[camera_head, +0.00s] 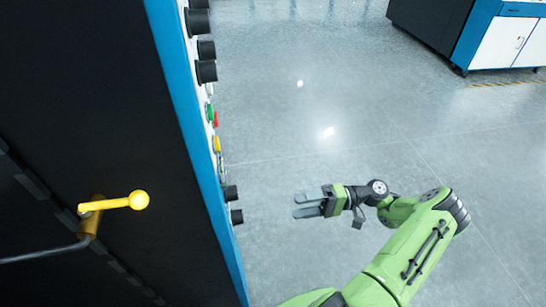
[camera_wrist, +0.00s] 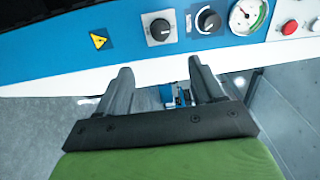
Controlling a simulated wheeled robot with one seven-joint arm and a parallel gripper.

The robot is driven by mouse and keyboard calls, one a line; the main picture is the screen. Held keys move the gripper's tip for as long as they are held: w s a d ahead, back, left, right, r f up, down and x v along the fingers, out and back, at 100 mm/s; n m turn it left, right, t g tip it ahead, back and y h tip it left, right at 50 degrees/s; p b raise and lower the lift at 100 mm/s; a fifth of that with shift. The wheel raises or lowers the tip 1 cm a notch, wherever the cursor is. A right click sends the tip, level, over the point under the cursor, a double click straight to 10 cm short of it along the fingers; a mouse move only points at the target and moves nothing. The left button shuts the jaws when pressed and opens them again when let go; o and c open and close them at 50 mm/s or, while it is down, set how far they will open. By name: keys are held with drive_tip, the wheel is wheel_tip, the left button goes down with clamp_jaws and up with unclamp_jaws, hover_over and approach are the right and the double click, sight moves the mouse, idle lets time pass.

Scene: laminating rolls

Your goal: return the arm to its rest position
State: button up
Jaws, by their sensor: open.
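My gripper (camera_head: 309,205) is at the end of my green arm in the head view, over bare floor and to the right of the machine's control panel. Its two grey fingers point left toward the panel, apart from it. In the wrist view my gripper (camera_wrist: 158,88) shows two fingers spread with a gap between them and nothing held. The arm is bent at the elbow.
A dark machine with a blue edge (camera_head: 190,120) fills the left, with knobs and buttons. A yellow-handled lever (camera_head: 115,202) sticks out of it. The wrist view shows a dial gauge (camera_wrist: 244,16) and knobs. A cabinet (camera_head: 505,40) stands far right. Floor between is clear.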

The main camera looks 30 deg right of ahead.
drive_tip(key=shift+a+r, duration=0.1)
drive_tip(key=a+r+n+g+h+p, duration=0.3)
drive_tip(key=a+r+g+h, duration=0.4)
drive_tip(key=a+r+h, duration=0.45)
drive_tip(key=s+a+r+t+h+p, duration=0.2)
drive_tip(key=s+r+t+h, duration=0.3)
drive_tip(key=s+r, duration=0.7)
drive_tip(key=shift+s+a+r+t+h, duration=0.35)
drive_tip(key=shift+s+a+t, duration=0.15)
drive_tip(key=shift+t, duration=0.5)
